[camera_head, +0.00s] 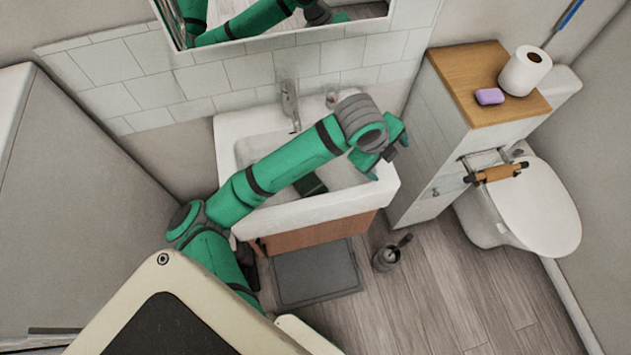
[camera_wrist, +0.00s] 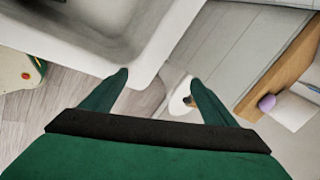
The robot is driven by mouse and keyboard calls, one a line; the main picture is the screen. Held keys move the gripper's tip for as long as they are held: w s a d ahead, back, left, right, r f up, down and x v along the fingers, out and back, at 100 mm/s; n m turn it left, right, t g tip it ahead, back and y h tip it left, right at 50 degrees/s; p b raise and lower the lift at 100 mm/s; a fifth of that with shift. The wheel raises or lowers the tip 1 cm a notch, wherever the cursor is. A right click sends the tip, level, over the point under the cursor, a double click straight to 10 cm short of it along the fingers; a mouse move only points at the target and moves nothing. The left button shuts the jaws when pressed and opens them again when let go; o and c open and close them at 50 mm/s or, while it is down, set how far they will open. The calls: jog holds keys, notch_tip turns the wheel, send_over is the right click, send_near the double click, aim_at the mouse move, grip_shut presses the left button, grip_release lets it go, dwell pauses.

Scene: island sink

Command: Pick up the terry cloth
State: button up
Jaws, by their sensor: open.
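I cannot make out a terry cloth for certain in either view. A dark green patch (camera_head: 310,186) shows in the sink basin below my forearm; I cannot tell whether it is cloth or part of my arm. My gripper (camera_head: 388,158) is over the right end of the white sink (camera_head: 290,217). In the wrist view my gripper (camera_wrist: 158,77) has its two green fingers spread apart, with nothing between them. The sink's rim (camera_wrist: 152,58) lies just beyond the left finger. My arm hides part of the basin.
A cabinet with a wooden top (camera_head: 463,87) stands right of the sink, bearing purple soap (camera_head: 489,96) and a paper roll (camera_head: 525,71). Beside it is the toilet (camera_head: 545,210), with an orange-brown roll (camera_head: 497,173) on a holder. A grey mat (camera_head: 316,272) and a small metal container (camera_head: 387,258) are on the floor.

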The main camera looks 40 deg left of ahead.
jog(key=s+a+f+m+g+y, duration=0.1)
jog(key=s+a+f+g+y, duration=0.1)
jog(key=s+a, duration=0.5)
jog(key=s+a+f+g+y, duration=0.1)
jog(key=s+a+g+y, duration=0.15)
jog(key=s+a, duration=0.45)
send_over(307, 180)
jog(key=shift+h, duration=0.35)
jog(key=f, duration=0.3)
jog(key=s+f, duration=0.1)
jog(key=shift+d+f, duration=0.2)
jog(key=shift+d, duration=0.2)
jog(key=shift+w+d+f, duration=0.2)
jog(key=shift+f, duration=0.5)
jog(key=f, duration=0.2)
jog(key=a+f, duration=0.1)
jog(key=f, duration=0.1)
jog(key=shift+w+f, duration=0.15)
jog(key=shift+f, duration=0.25)
jog(key=c, duration=1.1)
jog(key=shift+c, duration=0.6)
jog(key=shift+w+r, duration=0.1)
